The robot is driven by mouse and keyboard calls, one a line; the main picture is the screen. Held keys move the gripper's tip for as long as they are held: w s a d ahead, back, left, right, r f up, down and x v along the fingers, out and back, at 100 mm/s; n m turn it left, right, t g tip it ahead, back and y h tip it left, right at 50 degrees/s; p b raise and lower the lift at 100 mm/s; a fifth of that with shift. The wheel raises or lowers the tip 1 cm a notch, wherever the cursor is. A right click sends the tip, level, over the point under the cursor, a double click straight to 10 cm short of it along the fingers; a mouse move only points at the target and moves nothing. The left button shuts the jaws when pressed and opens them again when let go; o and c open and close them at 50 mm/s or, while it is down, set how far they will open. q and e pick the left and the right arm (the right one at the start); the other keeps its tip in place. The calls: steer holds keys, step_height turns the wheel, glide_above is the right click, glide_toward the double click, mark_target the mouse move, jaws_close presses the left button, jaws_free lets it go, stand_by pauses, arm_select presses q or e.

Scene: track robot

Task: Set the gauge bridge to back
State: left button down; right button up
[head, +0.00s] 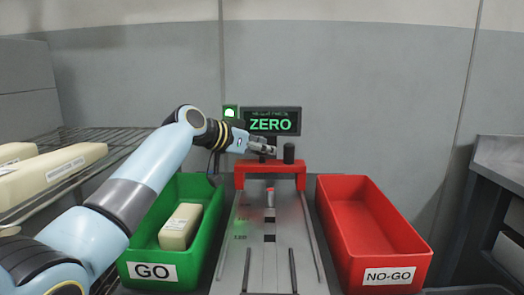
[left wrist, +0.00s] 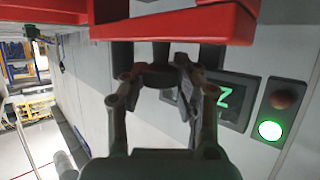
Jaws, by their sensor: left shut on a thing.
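The red gauge bridge (head: 270,167) stands across the far part of the grey track plate (head: 262,250). A black upright knob (head: 289,153) stands on its top bar. My left gripper (head: 268,148) is at the top of the bridge, just left of that knob. In the left wrist view, the fingers of my left gripper (left wrist: 165,85) are shut around a dark round knob (left wrist: 160,74) beside the red bar of the bridge (left wrist: 185,26). The fingers partly hide this knob. My right gripper is not in view.
A display (head: 272,121) reads ZERO, beside a lit green lamp (head: 229,112). A green GO bin (head: 152,252) holds a pale block (head: 180,226). A red NO-GO bin (head: 375,240) looks empty. A wire rack (head: 100,135) with pale blocks stands left.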

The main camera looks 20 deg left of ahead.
arm_select(q)
steer(key=shift+w+r, duration=0.15)
steer(key=c, duration=1.4)
jaws_free()
steer(key=o, duration=0.4)
steer(key=shift+w+a, duration=0.1)
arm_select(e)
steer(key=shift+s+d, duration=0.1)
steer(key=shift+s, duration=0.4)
arm_select(q)
step_height(320, 180, up, 10)
steer(key=shift+f, duration=0.1)
